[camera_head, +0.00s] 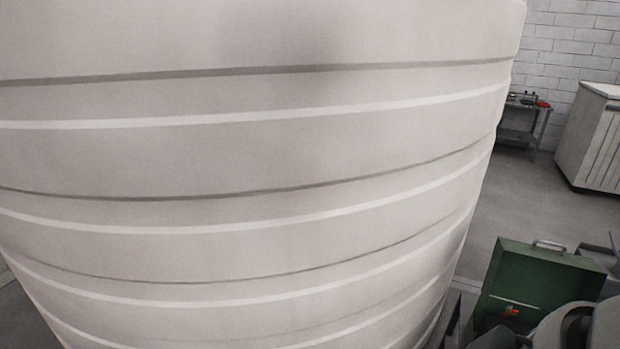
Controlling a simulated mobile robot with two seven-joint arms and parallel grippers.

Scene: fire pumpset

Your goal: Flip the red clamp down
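I see no clearly recognisable red clamp. A small red-orange part (512,311) shows on the front of a green box (537,279) at the lower right; it is too small to tell whether it is a clamp. Neither of my grippers is in view.
A large white ribbed tank (240,160) fills most of the view, close in front. Grey rounded parts (604,325) crowd the lower right corner. A small table (520,136) with items and a white cabinet (590,140) stand behind at the right. Grey floor there is clear.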

